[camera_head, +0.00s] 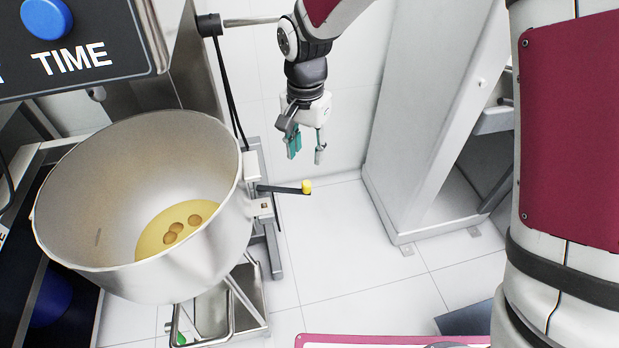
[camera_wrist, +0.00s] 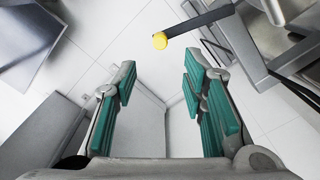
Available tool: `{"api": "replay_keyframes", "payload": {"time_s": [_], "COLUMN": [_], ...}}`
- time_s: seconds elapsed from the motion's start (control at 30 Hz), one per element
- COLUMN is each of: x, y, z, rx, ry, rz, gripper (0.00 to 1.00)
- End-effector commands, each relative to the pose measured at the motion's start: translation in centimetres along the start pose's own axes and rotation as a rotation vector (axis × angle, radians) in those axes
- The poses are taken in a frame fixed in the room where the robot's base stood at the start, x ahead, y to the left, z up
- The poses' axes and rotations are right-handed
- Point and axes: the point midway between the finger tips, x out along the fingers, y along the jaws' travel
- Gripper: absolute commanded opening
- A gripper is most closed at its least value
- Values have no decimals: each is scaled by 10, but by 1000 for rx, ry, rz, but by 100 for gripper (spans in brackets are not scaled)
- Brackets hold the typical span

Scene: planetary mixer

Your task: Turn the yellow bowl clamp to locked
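The yellow bowl clamp (camera_head: 306,187) is a small yellow knob at the end of a dark lever (camera_head: 280,189). The lever sticks out to the right from the side of the steel mixer bowl (camera_head: 150,285). In the wrist view the yellow knob (camera_wrist: 160,41) shows at the top middle, beyond my fingertips, with its dark lever (camera_wrist: 200,21) running to the upper right. My gripper (camera_head: 306,155) hangs above the knob in the head view, fingers downward. In the wrist view its teal-padded fingers (camera_wrist: 160,82) are spread wide with nothing between them. The knob is apart from both fingers.
The bowl holds yellow batter with several brown round pieces (camera_head: 174,237). A control panel (camera_head: 75,40) labelled TIME is at upper left. A tall grey cabinet (camera_head: 420,120) stands at right. A metal stand (camera_head: 262,290) is beneath the bowl. White tiled floor (camera_head: 350,255) is open right of the knob.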

Motion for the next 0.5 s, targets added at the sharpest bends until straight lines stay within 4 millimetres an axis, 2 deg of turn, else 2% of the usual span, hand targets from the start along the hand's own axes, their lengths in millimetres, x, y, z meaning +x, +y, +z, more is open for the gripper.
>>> {"api": "replay_keyframes", "payload": {"time_s": [0.03, 0.2, 0.5], "x": [12, 46, 97], "y": [1, 1, 1], "z": [0, 0, 0], "rx": [0, -1, -2], "ry": [-4, -3, -2], "rz": [3, 4, 2], "gripper": [38, 38, 38]}}
